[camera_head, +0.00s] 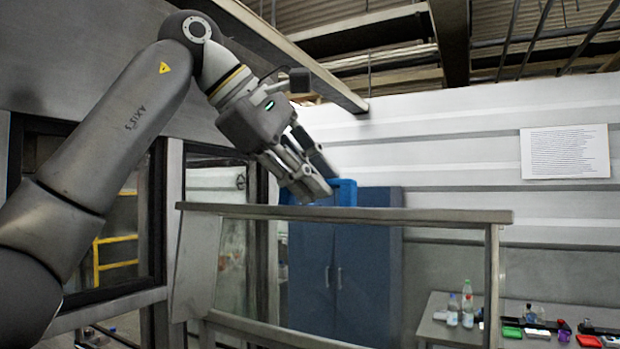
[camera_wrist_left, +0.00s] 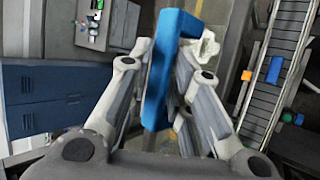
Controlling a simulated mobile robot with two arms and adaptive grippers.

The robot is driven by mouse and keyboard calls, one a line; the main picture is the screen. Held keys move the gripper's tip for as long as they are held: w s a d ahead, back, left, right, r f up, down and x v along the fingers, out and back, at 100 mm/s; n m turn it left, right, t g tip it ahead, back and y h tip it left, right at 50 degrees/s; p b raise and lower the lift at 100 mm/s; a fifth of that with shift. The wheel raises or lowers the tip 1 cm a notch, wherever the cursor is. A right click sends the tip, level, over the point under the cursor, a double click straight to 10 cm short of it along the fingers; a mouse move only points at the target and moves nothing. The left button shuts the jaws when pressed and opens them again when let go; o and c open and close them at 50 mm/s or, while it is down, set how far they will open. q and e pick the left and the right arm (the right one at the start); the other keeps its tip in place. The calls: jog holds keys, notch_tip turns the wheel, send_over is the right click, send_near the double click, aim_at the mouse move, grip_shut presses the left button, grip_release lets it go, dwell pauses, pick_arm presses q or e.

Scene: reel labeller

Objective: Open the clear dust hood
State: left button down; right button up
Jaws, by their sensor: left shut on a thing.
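The clear dust hood (camera_head: 420,215) fills the lower middle of the head view, with a grey top rail, side posts and see-through panels. My left gripper (camera_head: 312,188) reaches down from the upper left to just above the rail. In the left wrist view, a bright blue bar (camera_wrist_left: 172,70) lies between the fingers, and the gripper is shut on it. A bright blue piece (camera_head: 344,190) shows beside the fingertips in the head view and looks like this bar. How it joins the hood is hidden. My right gripper is not in view.
A dark blue cabinet (camera_head: 345,270) stands behind the hood. A grey table (camera_head: 437,328) at the lower right holds bottles (camera_head: 468,303) and several small coloured items. A roller conveyor (camera_wrist_left: 280,75) is at the right of the left wrist view. A framed window stands at the left.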

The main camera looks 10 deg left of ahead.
pick_arm(q)
jog(key=shift+s+r, duration=0.1)
jog(key=shift+r, duration=0.1)
jog(key=c, duration=1.7)
grip_release()
jog(key=o, duration=0.4)
jog(key=shift+s+a, duration=0.15)
jog(key=shift+s, duration=0.1)
jog(key=shift+a+r, duration=0.2)
jog(key=shift+r, duration=0.1)
jog(key=v, duration=1.1)
jog(key=shift+s+a, duration=0.1)
jog(key=shift+s, duration=0.15)
jog(key=shift+s, duration=0.1)
